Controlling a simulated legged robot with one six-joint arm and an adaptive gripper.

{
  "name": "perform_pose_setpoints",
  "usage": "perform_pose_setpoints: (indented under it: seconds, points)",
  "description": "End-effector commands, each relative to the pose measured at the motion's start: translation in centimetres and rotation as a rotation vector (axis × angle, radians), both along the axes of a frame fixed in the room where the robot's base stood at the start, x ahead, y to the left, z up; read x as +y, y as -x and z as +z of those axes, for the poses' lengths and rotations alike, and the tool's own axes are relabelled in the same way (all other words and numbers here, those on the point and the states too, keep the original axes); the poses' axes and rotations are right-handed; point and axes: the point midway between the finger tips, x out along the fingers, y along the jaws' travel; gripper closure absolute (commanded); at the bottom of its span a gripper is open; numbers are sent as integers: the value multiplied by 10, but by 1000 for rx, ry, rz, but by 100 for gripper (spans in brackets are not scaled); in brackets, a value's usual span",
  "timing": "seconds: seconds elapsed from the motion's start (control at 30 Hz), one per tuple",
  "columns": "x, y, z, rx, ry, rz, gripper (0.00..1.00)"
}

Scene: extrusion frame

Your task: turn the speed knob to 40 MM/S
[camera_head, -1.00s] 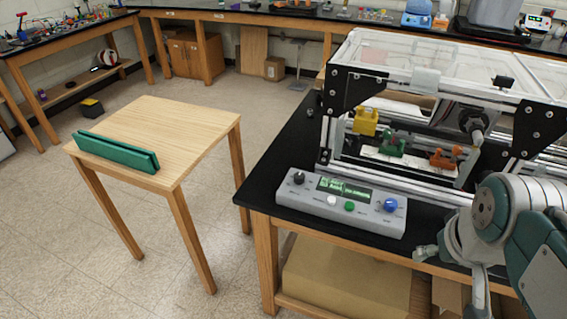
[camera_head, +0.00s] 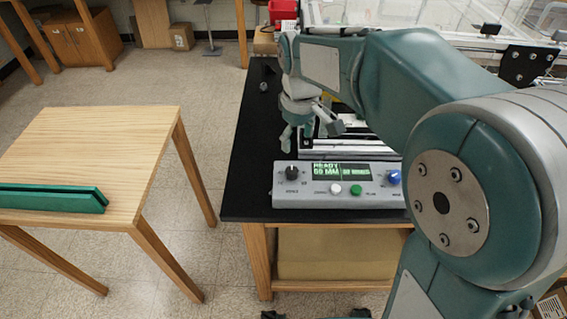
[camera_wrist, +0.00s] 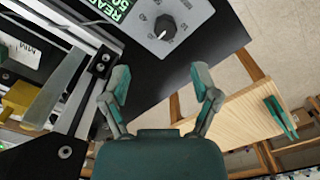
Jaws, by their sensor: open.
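The grey control panel (camera_head: 265,197) lies on the black bench top, with a black knob (camera_head: 291,172) at its left end. The lit green display (camera_head: 342,171) shows READY and a number with MM below; I cannot read the digits surely. My gripper (camera_head: 309,130) is open and empty, above and behind the panel's left part. In the wrist view its fingers (camera_wrist: 162,75) are spread, apart from the knob.
The panel also has a white button (camera_head: 335,189), a green button (camera_head: 356,190) and a blue knob (camera_head: 394,177). The extrusion frame (camera_head: 505,70) stands behind. A wooden table (camera_head: 100,150) with a green block (camera_head: 50,197) stands at left. Open floor lies between table and bench.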

Motion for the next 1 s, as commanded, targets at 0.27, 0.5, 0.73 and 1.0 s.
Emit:
perform_pose_setpoints:
  seconds: [0.27,0.5,0.73,1.0]
  points:
    - [10,1,-53,6,11,2,21]
    - [9,1,-89,4,9,1,21]
    - [6,1,-100,2,6,0,21]
    - [9,0,-100,1,9,0,57]
